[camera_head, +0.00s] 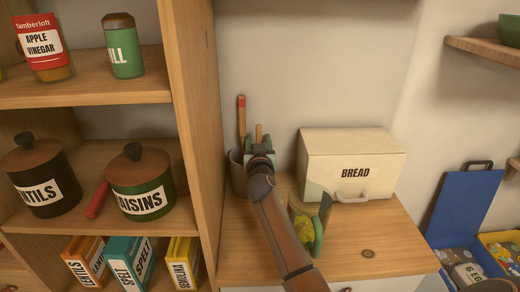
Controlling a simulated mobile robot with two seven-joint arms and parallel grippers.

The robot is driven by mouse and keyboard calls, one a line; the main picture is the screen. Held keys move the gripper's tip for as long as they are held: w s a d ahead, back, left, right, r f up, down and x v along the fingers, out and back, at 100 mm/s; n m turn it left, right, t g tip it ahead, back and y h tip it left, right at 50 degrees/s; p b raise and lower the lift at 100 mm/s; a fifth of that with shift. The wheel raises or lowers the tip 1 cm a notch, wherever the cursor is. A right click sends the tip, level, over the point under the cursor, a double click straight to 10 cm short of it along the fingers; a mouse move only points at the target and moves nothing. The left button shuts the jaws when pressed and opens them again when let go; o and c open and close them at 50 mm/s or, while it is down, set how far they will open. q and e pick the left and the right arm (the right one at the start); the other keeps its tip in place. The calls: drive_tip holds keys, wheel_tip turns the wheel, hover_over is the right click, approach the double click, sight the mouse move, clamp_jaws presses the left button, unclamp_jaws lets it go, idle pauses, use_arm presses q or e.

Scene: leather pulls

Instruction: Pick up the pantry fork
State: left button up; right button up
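No fork head is visible, so I cannot tell which thing is the pantry fork. A tall wooden handle with a red end (241,120) stands upright in a grey utensil holder (237,172) at the back left of the counter. A shorter wooden handle (259,133) shows just behind my gripper. My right gripper is not clearly in view.
A cream bread box (320,160) stands right of the holder. A green and yellow item (305,228) is right of my forearm. The tall wooden shelf (197,120) closely borders the left, with jars and a red-handled item (97,200). The counter's front right (385,245) is clear.

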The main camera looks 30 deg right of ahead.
drive_tip(key=shift+w+d, duration=0.1)
drive_tip(key=shift+w, duration=0.05)
drive_tip(key=shift+r, duration=0.1)
drive_tip(key=shift+c, duration=0.5)
clamp_jaws()
